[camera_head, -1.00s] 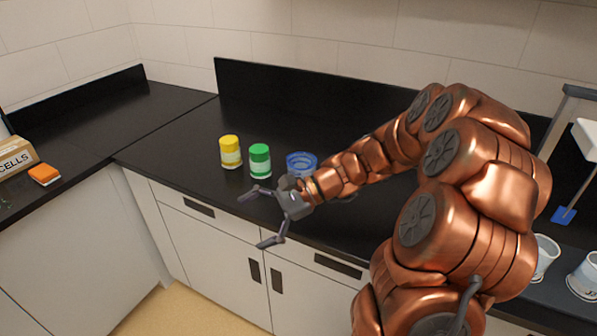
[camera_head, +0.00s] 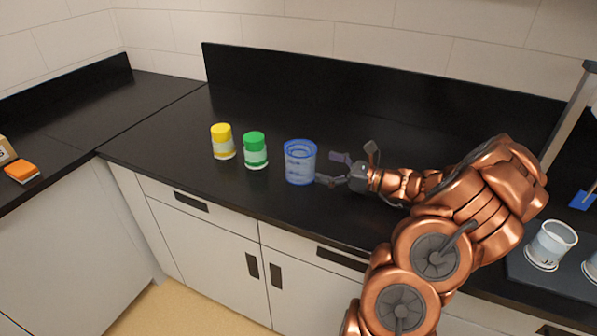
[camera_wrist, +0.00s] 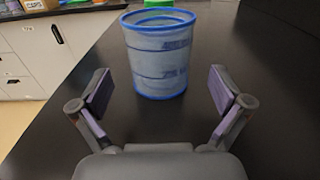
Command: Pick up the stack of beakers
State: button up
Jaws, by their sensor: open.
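The stack of beakers (camera_head: 300,164) stands upright on the black counter, clear with blue rims and markings. In the wrist view the stack (camera_wrist: 160,58) is just ahead, centred between the fingers and a little beyond their tips. My gripper (camera_head: 335,168) is open and empty, to the right of the stack and low over the counter, pointing at it. Both fingers show in the wrist view (camera_wrist: 160,93), spread wider than the stack. How many beakers are nested cannot be told.
A green-capped jar (camera_head: 256,151) stands just left of the stack, and a yellow-capped jar (camera_head: 223,142) farther left. White cups (camera_head: 550,246) stand on a dark tray at the right. An orange item (camera_head: 22,171) lies far left. The counter behind the stack is clear.

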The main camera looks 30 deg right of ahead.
aim_at(314, 163)
jog(key=shift+d+f, duration=0.1)
jog(key=shift+f, duration=0.25)
jog(key=shift+x, duration=1.35)
jog(key=p+x, duration=0.1)
jog(key=x, duration=0.1)
jog(key=p+x, duration=0.1)
jog(key=x, duration=0.1)
jog(key=shift+s+r, duration=0.15)
jog(key=shift+r, duration=0.25)
jog(key=shift+w+a+f, duration=0.1)
jog(key=shift+w+a, duration=0.4)
jog(key=shift+c, duration=0.2)
jog(key=c, duration=0.9)
